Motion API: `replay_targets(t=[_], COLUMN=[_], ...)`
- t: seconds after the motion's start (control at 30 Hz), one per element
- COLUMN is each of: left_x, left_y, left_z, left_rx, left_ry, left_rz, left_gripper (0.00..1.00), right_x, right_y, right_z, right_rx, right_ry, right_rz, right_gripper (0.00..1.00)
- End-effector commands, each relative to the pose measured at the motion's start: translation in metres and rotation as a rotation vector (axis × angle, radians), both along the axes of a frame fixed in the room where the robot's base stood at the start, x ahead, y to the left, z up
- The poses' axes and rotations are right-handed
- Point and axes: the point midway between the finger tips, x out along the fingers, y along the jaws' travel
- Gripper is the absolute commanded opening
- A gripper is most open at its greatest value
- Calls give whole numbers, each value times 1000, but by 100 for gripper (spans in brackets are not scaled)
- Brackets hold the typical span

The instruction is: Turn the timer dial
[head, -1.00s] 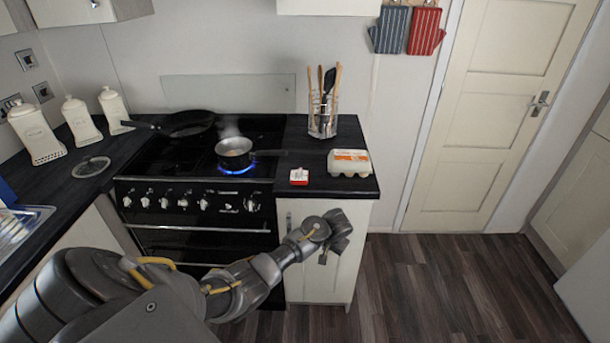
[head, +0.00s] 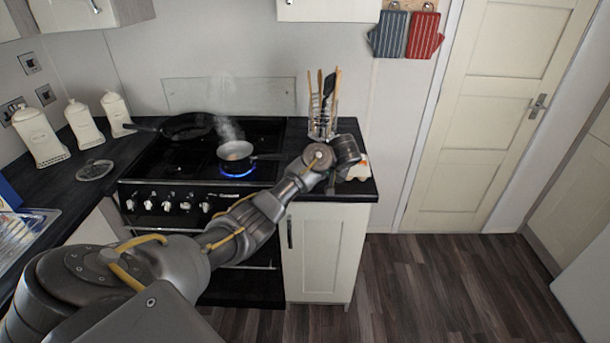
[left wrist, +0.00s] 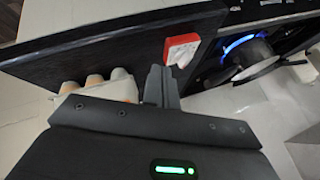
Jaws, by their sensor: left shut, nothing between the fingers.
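The timer (left wrist: 182,48) is a small red and white box on the dark worktop, seen in the left wrist view. In the head view my left arm hides it. My left gripper (head: 334,182) is over the worktop's front right part. Its fingers (left wrist: 161,76) are shut and empty, and in the left wrist view their tips appear just short of the timer, with a small gap. The dial's details are too small to make out. My right gripper is in neither view.
An egg carton (head: 360,170) is close beside my left gripper; its eggs show in the left wrist view (left wrist: 105,84). A utensil holder (head: 322,122) stands behind. A steaming saucepan (head: 235,156) sits on a lit blue burner (head: 237,174) to the left.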

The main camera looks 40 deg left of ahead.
Motion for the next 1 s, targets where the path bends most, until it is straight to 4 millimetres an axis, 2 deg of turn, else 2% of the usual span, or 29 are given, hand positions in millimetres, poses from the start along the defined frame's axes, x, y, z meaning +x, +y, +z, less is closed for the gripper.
replay_targets(t=[0.23,0.3,0.5,0.73,1.0], left_x=[11,8,3,2,5], left_y=[30,41,60,64,60], left_z=[-38,-33,-35,-37,-39], left_rx=[3,2,2,1,0], left_ry=[4,1,0,0,-1], left_rz=[2,3,1,-1,-11], left_gripper=[0,0,0,0,0], right_x=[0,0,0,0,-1], right_y=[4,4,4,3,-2], right_z=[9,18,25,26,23], right_rx=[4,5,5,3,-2], right_ry=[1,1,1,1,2], right_rz=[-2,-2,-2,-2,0], right_gripper=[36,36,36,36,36])
